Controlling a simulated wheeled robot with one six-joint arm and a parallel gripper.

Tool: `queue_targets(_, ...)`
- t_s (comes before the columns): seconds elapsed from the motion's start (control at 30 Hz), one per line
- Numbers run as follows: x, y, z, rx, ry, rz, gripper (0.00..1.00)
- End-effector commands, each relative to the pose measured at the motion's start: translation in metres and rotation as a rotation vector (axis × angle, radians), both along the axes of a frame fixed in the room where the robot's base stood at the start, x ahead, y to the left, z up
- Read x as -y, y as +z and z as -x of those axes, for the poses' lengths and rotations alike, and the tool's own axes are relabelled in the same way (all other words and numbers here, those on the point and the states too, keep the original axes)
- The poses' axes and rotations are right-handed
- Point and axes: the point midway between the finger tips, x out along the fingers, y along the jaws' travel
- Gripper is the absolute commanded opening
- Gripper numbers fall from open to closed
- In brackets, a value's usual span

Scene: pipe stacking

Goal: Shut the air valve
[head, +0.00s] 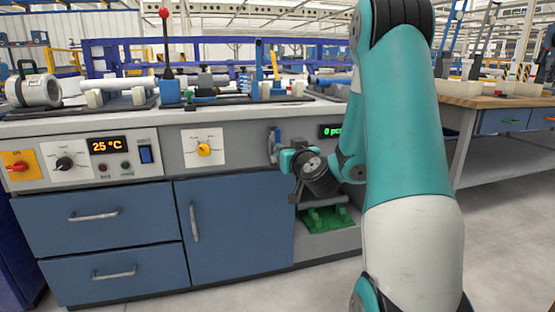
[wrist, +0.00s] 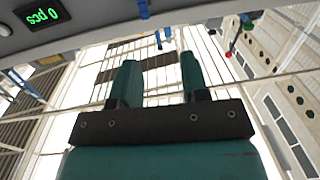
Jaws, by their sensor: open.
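The air valve (head: 273,148) is on the bench front, a grey fitting with a small blue handle that appears to stand upright. My gripper (head: 289,160) is in front of the bench, close to the valve's lower right, and hides part of it. Contact cannot be told from the head view. In the wrist view my gripper (wrist: 159,75) has its two teal fingers apart with nothing between them. A small blue piece (wrist: 143,9) at the bench edge there may be the valve handle; it is beyond the fingertips.
A green "0 pcs" display (head: 330,131) is right of the valve. A yellow knob (head: 203,149) and a temperature panel (head: 107,146) are to its left. A blue cabinet door (head: 235,222) and a green rack (head: 327,218) are below. Free floor lies to the right.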

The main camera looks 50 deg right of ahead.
Motion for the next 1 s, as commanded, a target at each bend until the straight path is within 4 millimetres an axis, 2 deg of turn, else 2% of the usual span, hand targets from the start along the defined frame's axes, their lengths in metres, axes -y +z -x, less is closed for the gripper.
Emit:
queue_targets(0.03,0.009,-0.010,0.005,0.006,-0.032,0.007,0.41)
queue_targets(0.07,0.013,-0.010,0.006,0.009,-0.045,0.010,0.41)
queue_targets(0.17,0.020,-0.008,0.005,0.013,-0.065,0.015,0.41)
queue_targets(0.27,0.026,-0.003,-0.005,0.012,-0.063,0.015,0.41)
queue_targets(0.83,0.073,0.000,-0.087,0.012,-0.058,0.017,0.41)
queue_targets(1.0,0.089,-0.004,-0.112,0.013,-0.058,0.018,0.41)
